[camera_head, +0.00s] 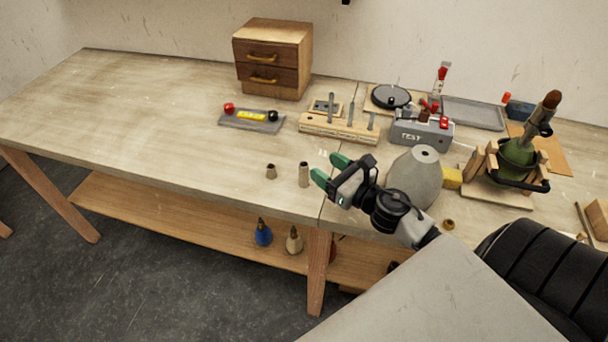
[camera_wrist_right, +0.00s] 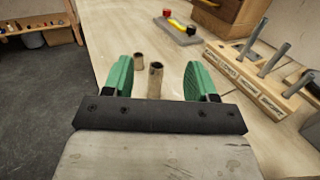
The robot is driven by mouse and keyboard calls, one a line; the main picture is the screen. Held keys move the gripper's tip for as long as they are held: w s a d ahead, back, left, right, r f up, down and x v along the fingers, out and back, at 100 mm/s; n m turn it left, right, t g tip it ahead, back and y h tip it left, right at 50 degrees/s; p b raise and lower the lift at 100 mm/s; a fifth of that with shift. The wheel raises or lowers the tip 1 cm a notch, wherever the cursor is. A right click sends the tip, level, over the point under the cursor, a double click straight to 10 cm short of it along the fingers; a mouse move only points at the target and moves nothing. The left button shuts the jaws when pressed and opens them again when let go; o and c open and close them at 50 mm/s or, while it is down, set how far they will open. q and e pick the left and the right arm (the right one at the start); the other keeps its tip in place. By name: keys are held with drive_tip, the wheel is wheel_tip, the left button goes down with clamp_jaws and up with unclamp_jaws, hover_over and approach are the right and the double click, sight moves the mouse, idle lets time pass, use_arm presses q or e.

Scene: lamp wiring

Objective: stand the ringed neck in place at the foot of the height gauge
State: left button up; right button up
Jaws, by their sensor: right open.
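Two small tan hollow necks stand upright near the table's front edge: a shorter one (camera_head: 271,171) and a taller one (camera_head: 304,174). In the right wrist view the taller neck (camera_wrist_right: 155,82) appears between my finger pads, with the shorter neck (camera_wrist_right: 139,68) just left of it. I cannot tell which one is ringed. My right gripper (camera_head: 330,169) is open and empty, its green pads just right of the taller neck. A wooden block with upright grey posts (camera_head: 338,130) stands behind; I cannot tell whether it is the height gauge. My left gripper is out of view.
A grey conical shade (camera_head: 413,178) stands close beside my right wrist. Behind are a grey TEST box (camera_head: 421,133), a red-topped upright (camera_head: 441,78) and a drawer cabinet (camera_head: 272,60). The left tabletop is clear.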

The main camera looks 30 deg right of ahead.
sight(308, 173)
wheel_tip(308, 173, down, 7)
drive_tip(key=shift+b, duration=0.65)
drive_tip(key=shift+w+a+r+p, duration=0.15)
drive_tip(key=shift+w+r+p, duration=0.2)
drive_tip(key=shift+w, duration=0.15)
drive_tip(key=shift+w+a+f, duration=0.1)
drive_tip(key=shift+w, duration=0.4)
drive_tip(key=p+x, duration=0.1)
drive_tip(key=x, duration=0.3)
drive_tip(key=shift+w+p, duration=0.3)
drive_tip(key=shift+w+a, duration=0.2)
drive_tip(key=shift+w, duration=0.3)
drive_tip(key=shift+s, duration=0.1)
drive_tip(key=c, duration=1)
